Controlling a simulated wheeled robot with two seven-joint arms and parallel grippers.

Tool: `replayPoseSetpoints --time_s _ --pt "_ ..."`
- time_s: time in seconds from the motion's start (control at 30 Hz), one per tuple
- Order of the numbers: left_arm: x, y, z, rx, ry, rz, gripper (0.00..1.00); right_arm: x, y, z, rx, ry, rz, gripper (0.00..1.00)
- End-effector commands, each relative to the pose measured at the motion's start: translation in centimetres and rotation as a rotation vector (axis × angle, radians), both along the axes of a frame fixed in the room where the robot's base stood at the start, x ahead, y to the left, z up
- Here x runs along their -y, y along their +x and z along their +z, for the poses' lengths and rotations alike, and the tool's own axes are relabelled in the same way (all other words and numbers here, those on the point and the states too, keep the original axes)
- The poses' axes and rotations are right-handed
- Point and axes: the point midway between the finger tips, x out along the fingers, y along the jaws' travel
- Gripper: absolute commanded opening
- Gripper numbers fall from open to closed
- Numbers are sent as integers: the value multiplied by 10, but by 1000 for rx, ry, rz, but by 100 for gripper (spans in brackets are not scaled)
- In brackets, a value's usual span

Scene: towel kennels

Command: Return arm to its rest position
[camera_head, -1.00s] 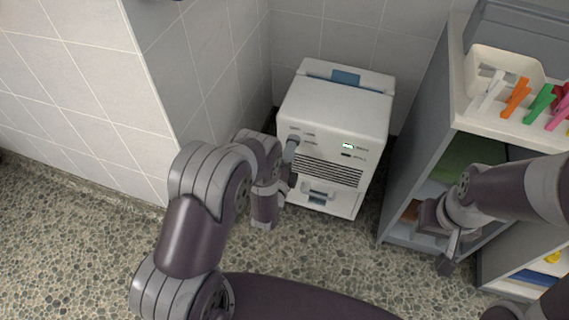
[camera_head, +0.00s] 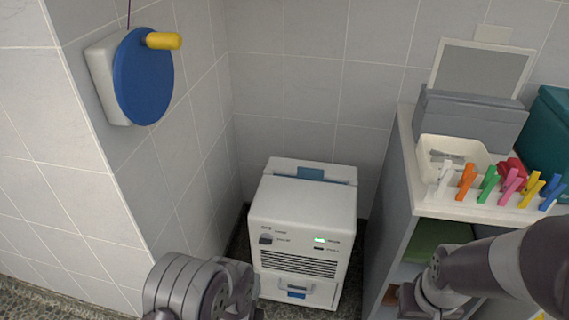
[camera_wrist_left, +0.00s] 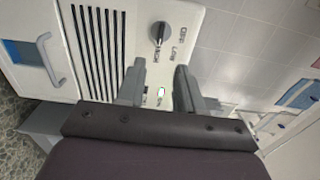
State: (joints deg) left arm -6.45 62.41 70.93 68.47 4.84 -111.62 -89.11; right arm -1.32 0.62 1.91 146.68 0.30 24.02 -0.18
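My left arm comes up from the bottom of the head view, left of the white machine (camera_head: 303,215); its gripper is out of that view. In the left wrist view my left gripper (camera_wrist_left: 164,78) is open and empty, its two grey fingers apart in front of the machine's panel. The dark knob (camera_wrist_left: 159,33) and a lit green indicator (camera_wrist_left: 161,92) show there, beyond the fingertips. My right arm comes in at the lower right of the head view, in front of the shelf; its fingers are cut off by the lower edge.
A grey shelf (camera_head: 392,215) stands right of the machine, with a white bin (camera_head: 428,150) and several coloured clips on top. A blue disc (camera_head: 144,76) with a yellow handle (camera_head: 163,41) is on the left wall. A teal box (camera_head: 548,125) is at the far right.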

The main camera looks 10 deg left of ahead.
Motion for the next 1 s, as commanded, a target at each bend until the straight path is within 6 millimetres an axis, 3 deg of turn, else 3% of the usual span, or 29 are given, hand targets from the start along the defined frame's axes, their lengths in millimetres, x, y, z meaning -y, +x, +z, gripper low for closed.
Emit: replayPoseSetpoints --time_s 0.1,0.17,0.3,0.37,0.4,0.47,0.6,0.7,0.87,0.97,1.0 --pt "0 0 -2 -10 -41 0 36 0 0 0 0 0 0 43" --pt "0 -1 -22 -112 -136 10 36 0 0 0 0 0 0 43" --pt "-3 -44 -105 -652 -470 173 36 0 0 0 0 0 0 43" --pt "-2 -55 -113 -875 -627 323 36 0 0 0 0 0 0 43" --pt "-2 -61 -106 -998 -720 441 36 0 0 0 0 0 0 43" --pt "-2 -72 -81 -1150 -837 633 36 0 0 0 0 0 0 43" --pt "-6 -109 19 -1339 -1000 1055 36 0 0 0 0 0 0 43" --pt "-10 -134 85 -1365 -1054 1237 36 0 0 0 0 0 0 43" --pt "-16 -158 176 -1302 -1135 1284 36 0 0 0 0 0 0 43" --pt "-19 -133 224 -1151 -1245 1142 36 0 0 0 0 0 0 43" --pt "-20 -132 253 -1140 -1253 1137 36 0 -1 27 -2 0 0 43"
